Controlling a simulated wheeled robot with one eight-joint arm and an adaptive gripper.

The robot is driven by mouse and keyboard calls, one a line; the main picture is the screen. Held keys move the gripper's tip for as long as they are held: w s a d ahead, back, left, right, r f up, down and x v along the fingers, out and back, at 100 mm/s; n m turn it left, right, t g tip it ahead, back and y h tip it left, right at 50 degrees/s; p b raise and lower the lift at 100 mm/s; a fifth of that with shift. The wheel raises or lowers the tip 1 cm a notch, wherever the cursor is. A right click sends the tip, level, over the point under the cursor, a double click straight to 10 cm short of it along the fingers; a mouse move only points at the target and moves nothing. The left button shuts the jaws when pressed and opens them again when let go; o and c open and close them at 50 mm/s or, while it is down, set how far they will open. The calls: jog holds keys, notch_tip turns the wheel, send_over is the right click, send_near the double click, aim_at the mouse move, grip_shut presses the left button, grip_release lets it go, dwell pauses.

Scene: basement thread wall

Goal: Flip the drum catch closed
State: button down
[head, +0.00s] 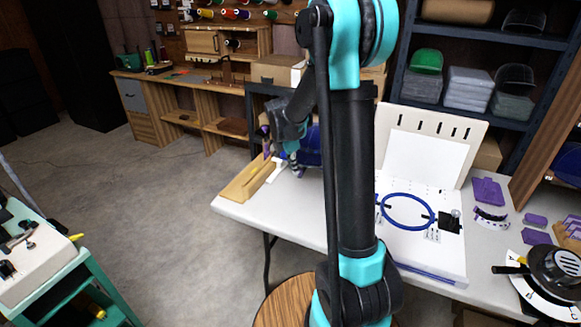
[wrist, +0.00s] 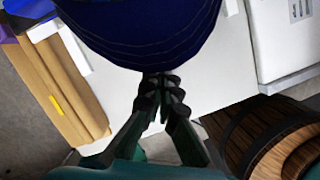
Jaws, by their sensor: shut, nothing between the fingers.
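A dark blue rounded cap-like form with stitched lines (wrist: 140,30) fills the top of the wrist view. In the head view a blue form (head: 311,146) shows partly behind my arm, over the white table's left end. My gripper (wrist: 160,84) is shut and empty, its fingertips at or just below the blue form's lower edge; I cannot tell whether they touch it. In the head view my wrist hangs beside the blue form, and the fingertips are hard to make out. I cannot pick out the drum catch in either view.
A tan wooden block (head: 242,186) lies on the white table (head: 300,212), left of my gripper. A white board with a blue hoop (head: 384,208) is to the right. A round wooden top (head: 282,300) stands in front. Open floor lies left.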

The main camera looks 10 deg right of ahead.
jog(key=shift+s+d+n, duration=0.35)
jog(key=shift+d+n, duration=0.2)
jog(key=shift+n, duration=0.25)
jog(key=s+a+r, duration=0.2)
jog(key=a+r, duration=0.4)
jog(key=r, duration=0.4)
jog(key=s+d+f+m+t+y, duration=0.1)
jog(key=s+d+f+m, duration=0.1)
jog(key=s+m, duration=0.5)
jog(key=s+d+f+m+t, duration=0.1)
jog(key=s+d+f+m, duration=0.1)
jog(key=s+f+m, duration=0.3)
jog(key=s+d+f+m+t+y, duration=0.1)
jog(key=s+f+m, duration=0.3)
jog(key=s+m, duration=0.7)
jog(key=shift+s+d+f+y, duration=0.3)
jog(key=shift+s+d, duration=0.1)
jog(key=shift+s, duration=0.3)
